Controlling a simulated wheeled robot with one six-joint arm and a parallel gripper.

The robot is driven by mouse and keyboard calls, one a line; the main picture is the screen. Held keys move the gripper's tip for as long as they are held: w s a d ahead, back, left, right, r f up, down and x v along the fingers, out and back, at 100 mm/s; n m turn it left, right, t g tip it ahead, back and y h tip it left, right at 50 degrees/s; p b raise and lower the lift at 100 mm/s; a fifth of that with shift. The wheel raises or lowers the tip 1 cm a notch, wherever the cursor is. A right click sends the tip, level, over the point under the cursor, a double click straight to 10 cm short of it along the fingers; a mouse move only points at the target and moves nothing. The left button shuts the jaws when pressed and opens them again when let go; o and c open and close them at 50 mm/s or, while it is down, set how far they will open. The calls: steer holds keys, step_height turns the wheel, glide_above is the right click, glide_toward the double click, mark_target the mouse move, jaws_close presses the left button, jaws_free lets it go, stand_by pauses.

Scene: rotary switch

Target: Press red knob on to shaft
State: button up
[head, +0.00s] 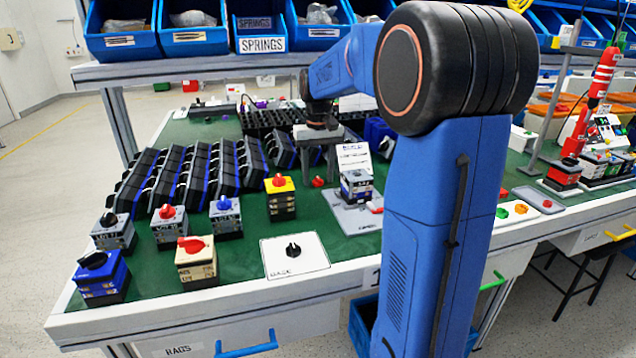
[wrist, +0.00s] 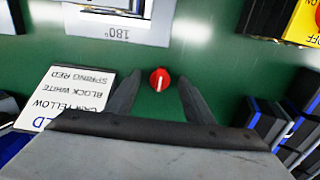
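A loose red knob (head: 318,181) with a pale line on top lies on the green mat. In the wrist view the red knob (wrist: 160,79) sits between my fingertips, with green mat showing on both sides of it. My gripper (head: 317,168) is open above the knob, fingers pointing down and apart. To its right, a grey and dark switch block (head: 357,187) stands on a grey plate (head: 345,217). I cannot make out the shaft clearly.
Rows of black switch bodies (head: 190,172) fill the mat to the left. Finished switches, including a yellow-topped one (head: 280,198), stand in front. Blue bins (head: 122,32) line the shelf above.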

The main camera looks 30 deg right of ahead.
steer(key=c, duration=1)
steer(key=shift+r, duration=0.1)
